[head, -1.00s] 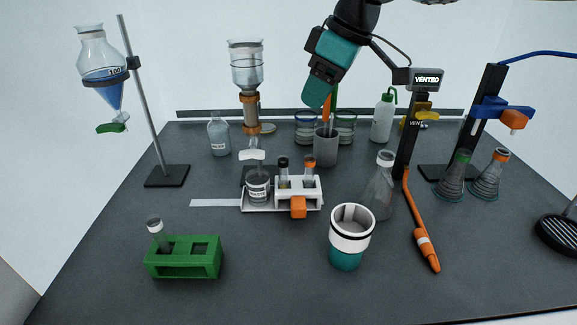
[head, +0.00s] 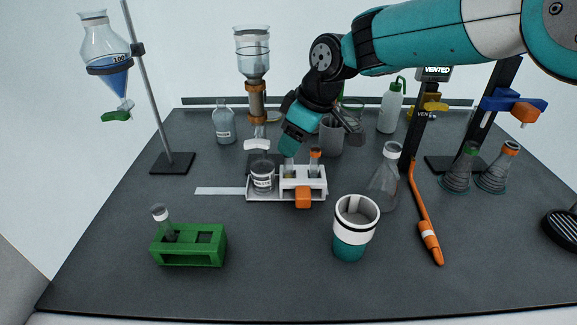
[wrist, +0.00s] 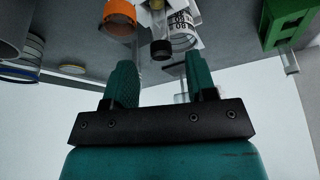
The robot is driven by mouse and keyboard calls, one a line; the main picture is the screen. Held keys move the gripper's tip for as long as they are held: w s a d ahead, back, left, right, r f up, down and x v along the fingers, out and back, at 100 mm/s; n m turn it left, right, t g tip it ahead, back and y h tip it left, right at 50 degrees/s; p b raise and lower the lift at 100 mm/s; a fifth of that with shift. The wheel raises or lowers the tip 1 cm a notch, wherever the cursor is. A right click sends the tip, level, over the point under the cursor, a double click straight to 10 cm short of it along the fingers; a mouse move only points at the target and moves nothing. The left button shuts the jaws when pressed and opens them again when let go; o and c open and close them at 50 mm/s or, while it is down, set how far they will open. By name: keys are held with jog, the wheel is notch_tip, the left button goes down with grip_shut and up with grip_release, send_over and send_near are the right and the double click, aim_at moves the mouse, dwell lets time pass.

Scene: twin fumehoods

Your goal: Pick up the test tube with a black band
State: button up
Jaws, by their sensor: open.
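The black-banded test tube stands in the right-hand white rack (head: 312,197). In the head view its glass (head: 289,171) shows just below my gripper (head: 289,148), which hides its top. In the wrist view its black band (wrist: 160,49) lies between and beyond the two fingertips of my gripper (wrist: 160,72). My gripper is open and empty, with its teal fingers apart and not visibly touching the tube. An orange-banded test tube (head: 315,160) stands just right of it in the same rack; its orange band also shows in the wrist view (wrist: 120,14).
A labelled beaker (head: 262,178) sits left of the tubes. A flask (head: 385,180) and a teal-and-white cup (head: 352,244) stand to the right and front. A green rack (head: 190,250) holds another tube at front left. The front middle is clear.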

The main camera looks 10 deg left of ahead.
aim_at(288, 169)
jog(key=shift+x, duration=1.5)
jog(key=shift+s, duration=0.1)
grip_shut()
